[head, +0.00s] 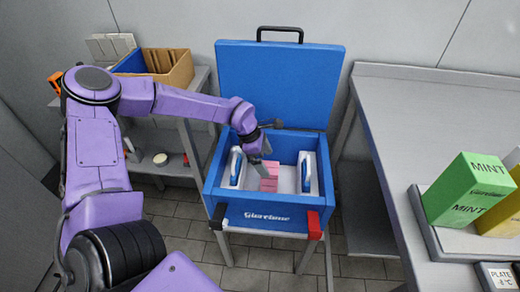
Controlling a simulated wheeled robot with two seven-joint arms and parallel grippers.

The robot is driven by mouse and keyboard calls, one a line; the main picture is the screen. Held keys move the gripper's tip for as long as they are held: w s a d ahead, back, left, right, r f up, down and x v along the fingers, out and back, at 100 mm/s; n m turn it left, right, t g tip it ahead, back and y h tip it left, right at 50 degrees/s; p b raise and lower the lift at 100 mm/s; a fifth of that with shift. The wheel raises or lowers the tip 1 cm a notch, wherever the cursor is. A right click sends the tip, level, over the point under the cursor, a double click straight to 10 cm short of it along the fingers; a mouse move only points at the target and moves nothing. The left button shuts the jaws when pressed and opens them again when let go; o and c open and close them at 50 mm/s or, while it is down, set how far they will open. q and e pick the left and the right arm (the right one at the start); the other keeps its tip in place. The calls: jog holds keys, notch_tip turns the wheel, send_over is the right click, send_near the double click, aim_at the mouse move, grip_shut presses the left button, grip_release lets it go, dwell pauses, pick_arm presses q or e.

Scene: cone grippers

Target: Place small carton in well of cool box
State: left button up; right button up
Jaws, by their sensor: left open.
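The blue cool box (262,212) stands with its lid (279,85) raised at the back. A small pink carton (269,180) is inside its well, near the middle. Blue-and-white packs stand on both sides of the well, one at the left (236,165) and one at the right (306,172). My left gripper (265,157) is open and reaches down into the box, just above the pink carton. Its fingertips are small here, and I cannot tell whether they touch the carton. My right gripper is out of view.
A grey counter (410,110) at the right holds a tray with a green MINT carton (468,190) and a yellow carton (502,208). A shelf at the left holds an open blue-and-tan box (180,72).

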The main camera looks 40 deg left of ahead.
pick_arm(q)
jog(key=v, duration=0.5)
jog(key=shift+s+a+r+p, duration=0.1)
jog(key=shift+r+p, duration=0.25)
dwell(0.8)
